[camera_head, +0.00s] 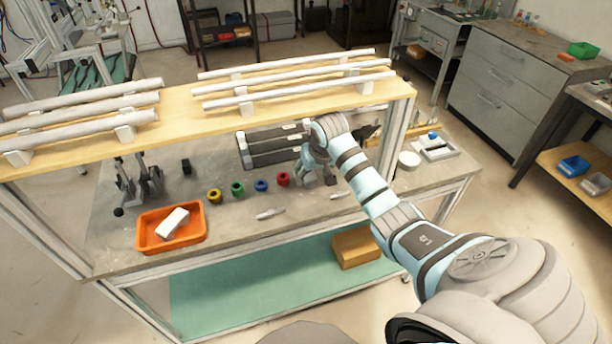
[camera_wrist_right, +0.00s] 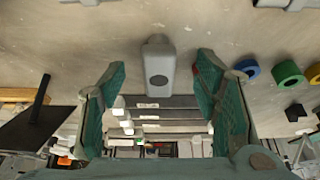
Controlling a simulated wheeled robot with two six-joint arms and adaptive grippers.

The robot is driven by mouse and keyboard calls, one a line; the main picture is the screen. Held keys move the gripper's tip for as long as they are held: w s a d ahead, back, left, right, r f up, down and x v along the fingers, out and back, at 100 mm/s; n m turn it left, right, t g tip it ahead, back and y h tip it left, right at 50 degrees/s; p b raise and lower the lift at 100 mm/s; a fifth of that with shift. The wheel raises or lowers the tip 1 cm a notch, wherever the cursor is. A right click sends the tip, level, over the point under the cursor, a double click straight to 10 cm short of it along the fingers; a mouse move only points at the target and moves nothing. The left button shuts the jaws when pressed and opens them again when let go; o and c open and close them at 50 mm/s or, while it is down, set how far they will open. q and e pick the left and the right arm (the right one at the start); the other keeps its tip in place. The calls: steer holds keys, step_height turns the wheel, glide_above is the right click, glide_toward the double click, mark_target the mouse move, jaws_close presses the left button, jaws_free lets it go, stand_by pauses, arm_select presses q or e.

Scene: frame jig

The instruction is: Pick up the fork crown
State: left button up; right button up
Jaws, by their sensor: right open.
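A grey rounded piece with a dark oval on its face, which looks like the fork crown (camera_wrist_right: 159,62), sits on the bench in the right wrist view. It lies between the two teal fingers of my right gripper (camera_wrist_right: 161,70), with a gap on each side, so neither finger touches it. In the head view my right gripper (camera_head: 318,178) is low over the bench, right of the red ring (camera_head: 283,179). The gripper is open and hides the fork crown there. My left gripper is not in view.
Blue (camera_head: 261,185), green (camera_head: 237,189) and yellow rings stand left of the red one. Dark bars (camera_head: 272,146) lie behind the gripper. Pale lugs (camera_head: 270,213) lie in front. An orange tray (camera_head: 150,239) holds a white block. A wooden shelf (camera_head: 185,99) with white tubes spans above.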

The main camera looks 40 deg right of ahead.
mark_target(309, 174)
steer(key=shift+w+d+f, duration=0.1)
steer(key=shift+w+d, duration=0.25)
steer(key=shift+w, duration=0.5)
steer(key=b+x, duration=0.1)
steer(key=x, duration=0.3)
steer(key=shift+f+b, duration=0.15)
steer(key=shift+b, duration=0.15)
steer(key=shift+w+f, duration=0.2)
steer(key=shift+f, duration=0.1)
steer(key=shift+w+d, duration=0.1)
jaws_close()
steer(key=shift+r, duration=0.2)
